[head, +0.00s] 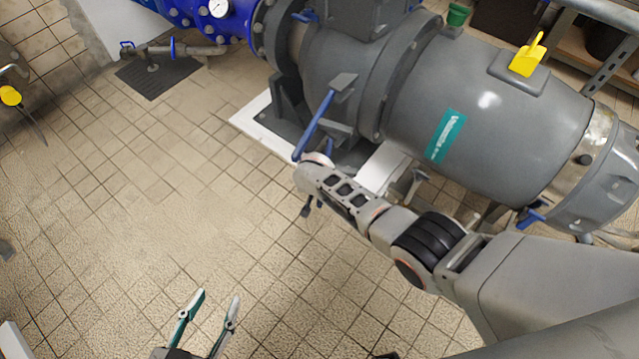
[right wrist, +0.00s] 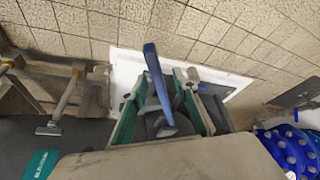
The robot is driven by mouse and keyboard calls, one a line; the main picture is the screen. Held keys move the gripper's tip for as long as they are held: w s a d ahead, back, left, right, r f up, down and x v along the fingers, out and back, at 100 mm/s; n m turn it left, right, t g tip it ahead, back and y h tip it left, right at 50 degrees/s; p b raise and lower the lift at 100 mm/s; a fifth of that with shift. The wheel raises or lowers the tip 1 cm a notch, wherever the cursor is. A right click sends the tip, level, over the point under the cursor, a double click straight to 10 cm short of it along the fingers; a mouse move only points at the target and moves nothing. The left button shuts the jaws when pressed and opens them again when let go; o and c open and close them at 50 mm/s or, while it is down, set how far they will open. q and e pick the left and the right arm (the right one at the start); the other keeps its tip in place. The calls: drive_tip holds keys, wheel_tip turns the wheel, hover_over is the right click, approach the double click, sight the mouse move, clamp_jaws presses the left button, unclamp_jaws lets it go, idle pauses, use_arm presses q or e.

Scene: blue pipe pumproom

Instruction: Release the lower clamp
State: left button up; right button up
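A clamp with a long blue lever (head: 314,127) sits on the side of the grey pump housing (head: 400,75). A smaller blue part (head: 330,147) shows just below it; I cannot tell which of them is the lower clamp. In the right wrist view, a blue lever (right wrist: 157,85) stands between the fingers of my right gripper (right wrist: 163,80), which are apart; I see no clear contact. In the head view my right arm reaches the clamp area, and its fingers are mostly hidden. My left gripper (head: 217,298) is open and empty above the floor.
A white base plate (head: 250,122) lies under the pump. Another blue lever (head: 530,217) is at the pump's right end, and a yellow part (head: 527,55) is on top. A blue pipe (head: 185,12) is at the back.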

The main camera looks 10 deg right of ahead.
drive_tip(key=shift+s+d+r, duration=0.1)
drive_tip(key=shift+s+r, duration=0.1)
drive_tip(key=shift+r, duration=0.25)
drive_tip(key=shift+s+d+r, duration=0.1)
drive_tip(key=shift+s+r, duration=0.1)
drive_tip(key=shift+r, duration=0.2)
drive_tip(key=v, duration=0.9)
drive_tip(key=shift+a, duration=0.1)
